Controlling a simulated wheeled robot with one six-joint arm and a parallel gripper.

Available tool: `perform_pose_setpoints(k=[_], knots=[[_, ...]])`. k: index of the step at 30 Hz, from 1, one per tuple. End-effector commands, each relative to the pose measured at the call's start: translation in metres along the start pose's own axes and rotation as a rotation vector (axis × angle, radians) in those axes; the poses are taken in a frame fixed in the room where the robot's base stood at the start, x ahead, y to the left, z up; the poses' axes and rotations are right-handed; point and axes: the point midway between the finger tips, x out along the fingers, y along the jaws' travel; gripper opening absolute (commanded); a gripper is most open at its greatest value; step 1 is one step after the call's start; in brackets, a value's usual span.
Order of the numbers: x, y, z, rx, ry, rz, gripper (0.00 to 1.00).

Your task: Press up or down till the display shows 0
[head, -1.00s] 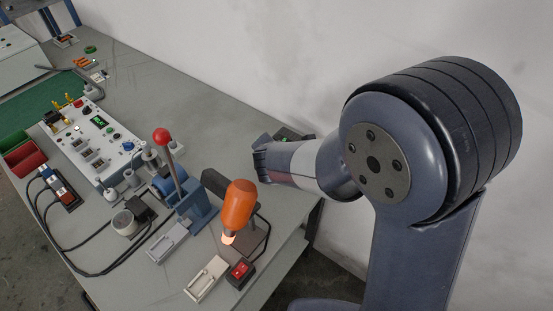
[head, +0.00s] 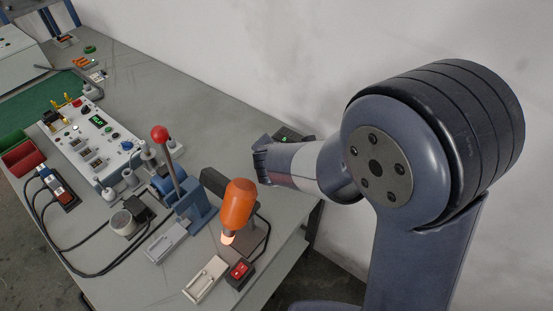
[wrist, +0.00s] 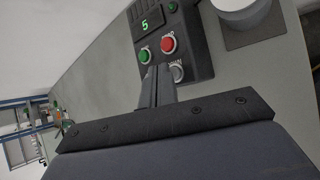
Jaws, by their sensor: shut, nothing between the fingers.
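A dark control box with a green display (wrist: 146,24) is at the top of the wrist view; the display reads 5. Below the display are a green button (wrist: 145,56) on the left and a red button (wrist: 168,44) on the right. A grey button (wrist: 178,72) sits below the red one. My gripper (wrist: 157,74) is shut and empty, its tips over the box's lower edge between the green and grey buttons. I cannot tell whether they touch. In the head view the box (head: 287,134) is mostly hidden behind my gripper (head: 258,158).
A white round part on a dark base (wrist: 238,8) stands right of the box. In the head view an orange-handled device (head: 238,205), a red-knobbed lever (head: 160,133) and a white control panel (head: 95,140) stand on the grey bench. The wall is close behind my arm.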

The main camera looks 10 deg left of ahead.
Motion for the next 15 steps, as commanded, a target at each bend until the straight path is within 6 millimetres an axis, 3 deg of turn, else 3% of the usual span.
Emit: perform_pose_setpoints(k=[15], knots=[[0.0032,-0.0024,-0.0024,0.000,0.000,0.000,0.00]])
